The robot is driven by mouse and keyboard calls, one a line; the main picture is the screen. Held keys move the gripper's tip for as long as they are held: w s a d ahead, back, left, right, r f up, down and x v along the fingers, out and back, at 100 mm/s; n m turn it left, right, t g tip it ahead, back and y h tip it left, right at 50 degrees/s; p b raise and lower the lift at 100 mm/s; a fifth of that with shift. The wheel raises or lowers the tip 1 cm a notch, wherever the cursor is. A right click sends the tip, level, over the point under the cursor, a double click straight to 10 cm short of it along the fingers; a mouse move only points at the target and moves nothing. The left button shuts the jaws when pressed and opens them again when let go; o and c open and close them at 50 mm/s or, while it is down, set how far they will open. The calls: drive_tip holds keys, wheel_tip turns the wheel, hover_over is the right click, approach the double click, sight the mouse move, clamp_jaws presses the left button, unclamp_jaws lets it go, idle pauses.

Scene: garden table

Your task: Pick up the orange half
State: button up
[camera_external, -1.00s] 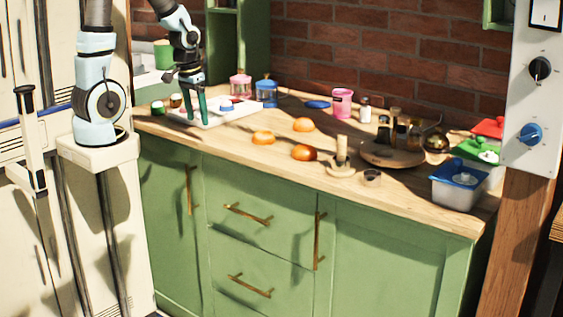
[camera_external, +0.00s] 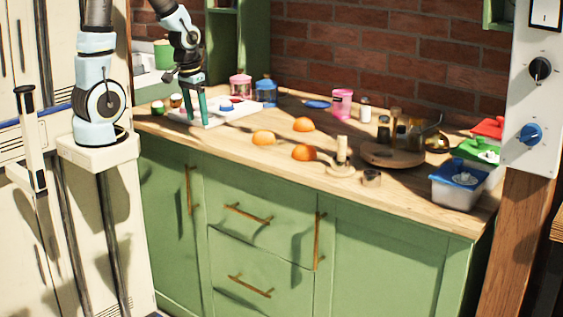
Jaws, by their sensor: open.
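Three orange halves lie apart on the wooden worktop. One orange half (camera_external: 263,138) is at the left, one orange half (camera_external: 304,125) is farther back, and one orange half (camera_external: 304,153) is nearer the front edge. I cannot tell from this view which way each cut face lies. My gripper (camera_external: 197,121) has green fingers and points down over the white tray at the left end of the worktop. It is open with nothing visible between the fingers, and stands left of all the orange halves.
The white tray (camera_external: 243,110) holds small coloured items. Pink (camera_external: 241,85) and blue (camera_external: 266,91) jars stand behind it. A wooden holder (camera_external: 341,168) and a round board (camera_external: 378,156) with bottles stand right of the oranges. A blue-lidded tub (camera_external: 457,190) is at far right.

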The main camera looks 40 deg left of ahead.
drive_tip(key=o, duration=0.4)
drive_tip(key=shift+o, duration=0.2)
drive_tip(key=w+d+r+n+p, duration=0.2)
drive_tip(key=w+d+r+n, duration=0.1)
drive_tip(key=w+d, duration=0.3)
drive_tip(key=n+y+p, duration=0.1)
drive_tip(key=n+p, duration=0.1)
drive_tip(key=n, duration=0.3)
approach(263, 131)
drive_tip(key=f, duration=0.4)
drive_tip(key=shift+w+a+f, duration=0.25)
drive_tip(key=shift+w+f, duration=0.05)
drive_tip(key=shift+w, duration=0.05)
drive_tip(key=shift+w+a+f+p, duration=0.15)
drive_tip(key=shift+f+p, duration=0.45)
drive_tip(key=shift+f, duration=0.65)
drive_tip(key=shift+w+d+f+p, duration=0.1)
drive_tip(key=shift+w+f+p, duration=0.3)
drive_tip(key=shift+f, duration=0.9)
